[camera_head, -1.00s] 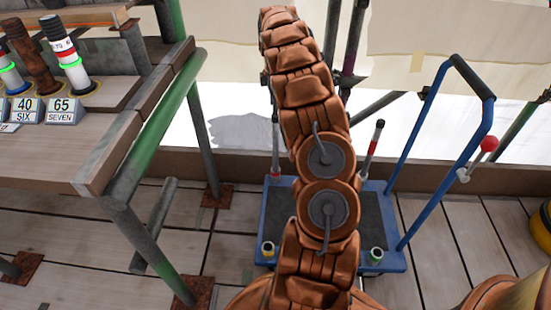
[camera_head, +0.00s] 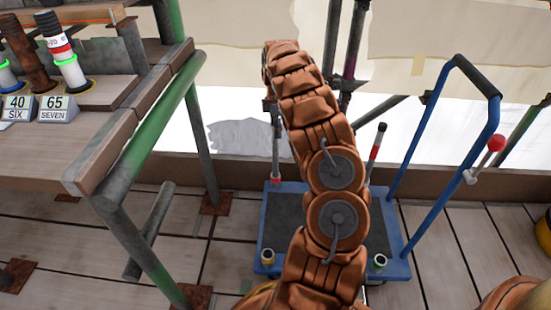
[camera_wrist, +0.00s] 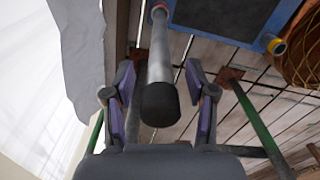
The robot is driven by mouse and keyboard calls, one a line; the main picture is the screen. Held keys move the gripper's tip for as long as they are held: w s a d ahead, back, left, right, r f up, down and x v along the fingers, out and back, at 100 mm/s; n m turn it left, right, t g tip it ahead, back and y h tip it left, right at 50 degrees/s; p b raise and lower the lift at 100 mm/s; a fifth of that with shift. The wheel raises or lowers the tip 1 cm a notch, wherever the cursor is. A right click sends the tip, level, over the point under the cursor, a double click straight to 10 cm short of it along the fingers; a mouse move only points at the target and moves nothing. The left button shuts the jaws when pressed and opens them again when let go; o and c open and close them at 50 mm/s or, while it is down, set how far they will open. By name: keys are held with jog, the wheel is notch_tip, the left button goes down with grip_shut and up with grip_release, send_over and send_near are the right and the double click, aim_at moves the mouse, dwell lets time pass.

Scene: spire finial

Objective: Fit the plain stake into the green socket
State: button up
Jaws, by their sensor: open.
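A plain grey stake (camera_head: 277,155) with a dark top stands upright at the blue trolley's back left corner. In the wrist view, this stake (camera_wrist: 161,75) points at the camera, with a red ring at its far end. My gripper (camera_wrist: 161,101) is open, its two fingers on either side of the stake's dark end with visible gaps. The green socket (camera_head: 378,262) is at the trolley's front right corner, empty. A yellow-rimmed socket (camera_head: 267,257) is at the front left and also shows in the wrist view (camera_wrist: 277,45).
The blue trolley (camera_head: 400,262) has a tall handle at right. A banded stake (camera_head: 376,150) stands at its back right corner. Scaffold poles and a wooden shelf (camera_head: 120,90) with numbered stakes stand at left. A red-knobbed lever (camera_head: 496,143) is at right.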

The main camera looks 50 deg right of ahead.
grip_shut()
dwell(0.5)
